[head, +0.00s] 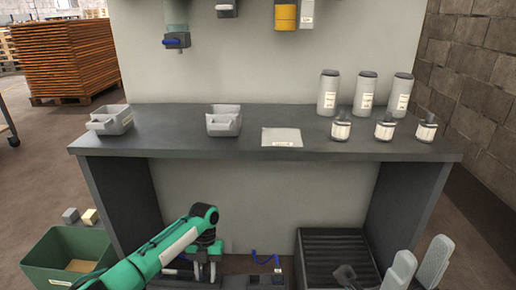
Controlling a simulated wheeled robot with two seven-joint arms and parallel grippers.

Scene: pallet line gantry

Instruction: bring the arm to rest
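My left arm, green with pale bands, comes in from the bottom left of the head view and bends down at the wrist in front of the bench. My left gripper (205,272) points down below the bench top, in front of the grey panel. Its two fingers look apart, with nothing seen between them. It touches none of the things on the bench. My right gripper cannot be made out in this view.
The dark bench (230,145) holds two grey bins (110,120) (224,121), a pale labelled plate (282,137), three white canisters (329,93) and three small bottles (341,127). A green crate (40,262) stands lower left. A black ribbed box (335,245) and grey paddle shapes (436,262) are lower right.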

